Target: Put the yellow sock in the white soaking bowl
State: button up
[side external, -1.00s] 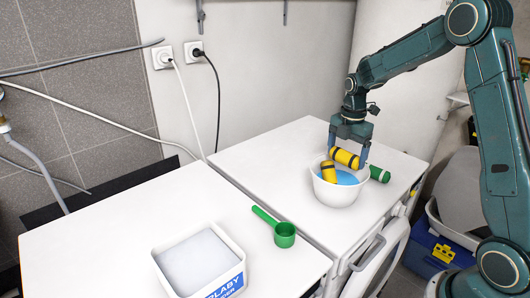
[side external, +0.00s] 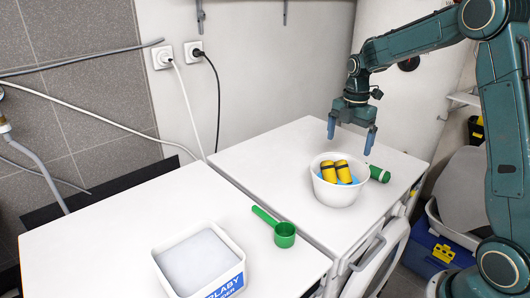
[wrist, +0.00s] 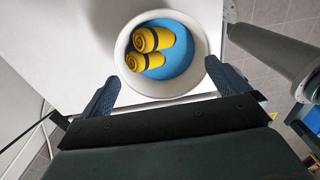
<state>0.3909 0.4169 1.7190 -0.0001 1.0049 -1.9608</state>
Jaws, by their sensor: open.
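Two rolled yellow socks with dark bands lie side by side in the white soaking bowl (side external: 341,194), on its blue inside. One yellow sock (side external: 327,172) is on the left and the other yellow sock (side external: 344,172) is on the right. In the wrist view the upper sock (wrist: 153,39) and the lower sock (wrist: 145,61) both lie within the rim of the bowl (wrist: 120,50). My gripper (side external: 350,144) is open and empty above the bowl, its fingers apart and clear of the socks. It also shows in the wrist view (wrist: 168,88).
A green rolled item (side external: 379,174) lies just right of the bowl. A green scoop (side external: 284,234) and a white tub of powder (side external: 199,262) stand on the nearer white top. The white top left of the bowl is clear.

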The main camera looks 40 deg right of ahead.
notch_tip(320, 180, up, 8)
jog(key=shift+r, duration=0.25)
dwell(0.6)
jog(key=s+a+r+m+t, duration=0.3)
jog(key=s+a+r+m, duration=0.3)
jog(key=s+a+m, duration=0.45)
jog(key=s+a+f+m+t, duration=0.1)
jog(key=s+a+f+m, duration=0.1)
jog(key=s, duration=0.5)
jog(key=s+a+f+m+t, duration=0.1)
jog(key=s+a+f+m, duration=0.1)
jog(key=s+a+m, duration=0.2)
jog(key=shift+s+a+m+t, duration=0.35)
jog(key=shift+s+m, duration=0.4)
jog(key=shift+s, duration=0.65)
